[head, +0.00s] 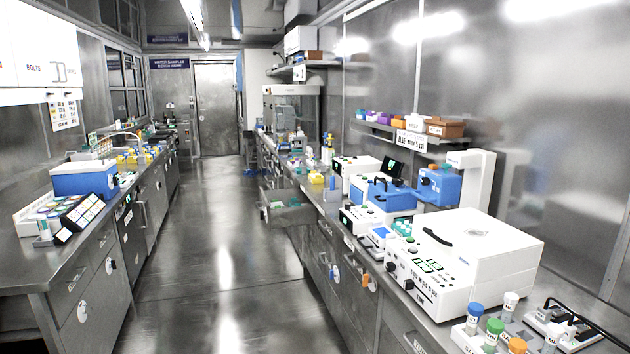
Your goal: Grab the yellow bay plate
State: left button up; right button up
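I cannot clearly make out which thing is the yellow bay plate. Several small yellow items (131,158) stand far back on the left bench, too small to tell apart. A yellow item (316,178) lies on the right bench, near its front edge above an open drawer. Neither of my grippers is in view.
A clear aisle (215,230) runs between the left bench (60,248) and the right bench to a closed door (217,108). An open drawer (290,214) juts into the aisle. A large white machine (480,255) and capped bottles fill the near right bench.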

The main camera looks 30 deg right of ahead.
aim_at(315, 178)
jog(key=i+l+z, duration=0.1)
jog(key=i, duration=0.55)
jog(key=i+l+z, duration=0.1)
jog(key=i, duration=0.6)
jog(key=i+z, duration=0.1)
jog(key=i, duration=0.55)
jog(key=i+z, duration=0.1)
jog(key=i, duration=0.55)
jog(key=i+j, duration=0.15)
jog(key=i, duration=0.55)
jog(key=i+z, duration=0.15)
jog(key=i, duration=0.5)
jog(key=i+j+z, duration=0.1)
jog(key=i+j, duration=0.15)
jog(key=i, duration=0.4)
jog(key=i+j+z, duration=0.1)
jog(key=i+z, duration=0.2)
jog(key=z, duration=0.15)
jog(key=i+j+z, duration=0.25)
jog(key=z, duration=0.15)
jog(key=i+j+z, duration=0.3)
jog(key=z, duration=0.15)
jog(key=i+j+z, duration=0.2)
jog(key=j+z, duration=0.25)
jog(key=i+j+z, duration=0.1)
jog(key=j+z, duration=0.35)
jog(key=l, duration=0.05)
